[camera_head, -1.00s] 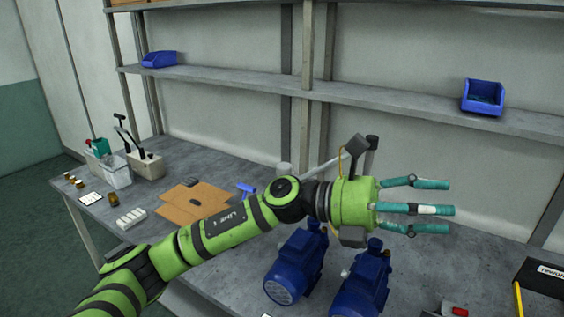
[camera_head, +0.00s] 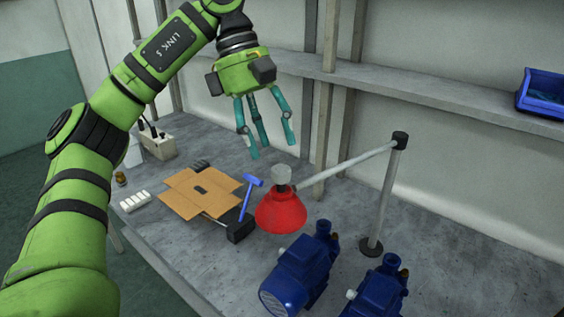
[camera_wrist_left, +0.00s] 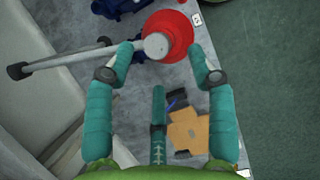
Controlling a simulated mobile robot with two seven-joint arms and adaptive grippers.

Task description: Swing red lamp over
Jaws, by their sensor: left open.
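The red lamp (camera_head: 281,208) hangs from a grey arm (camera_head: 345,164) on an upright post (camera_head: 384,195) that stands on the bench. My left gripper (camera_head: 260,140) is open and empty, pointing down above and behind the lamp, with its teal fingers apart. In the left wrist view the red lamp (camera_wrist_left: 180,30) with its pale cap (camera_wrist_left: 157,45) lies beyond and between the two outer fingertips of my left gripper (camera_wrist_left: 160,60). I cannot tell whether any finger touches it. My right gripper is not in view.
Two blue pumps (camera_head: 298,275) stand on the bench (camera_head: 430,245) in front of the lamp. A flattened cardboard box (camera_head: 200,193) and a blue-handled hammer-like tool (camera_head: 248,190) lie left of it. A shelf (camera_head: 440,92) with a blue bin (camera_head: 541,93) runs behind.

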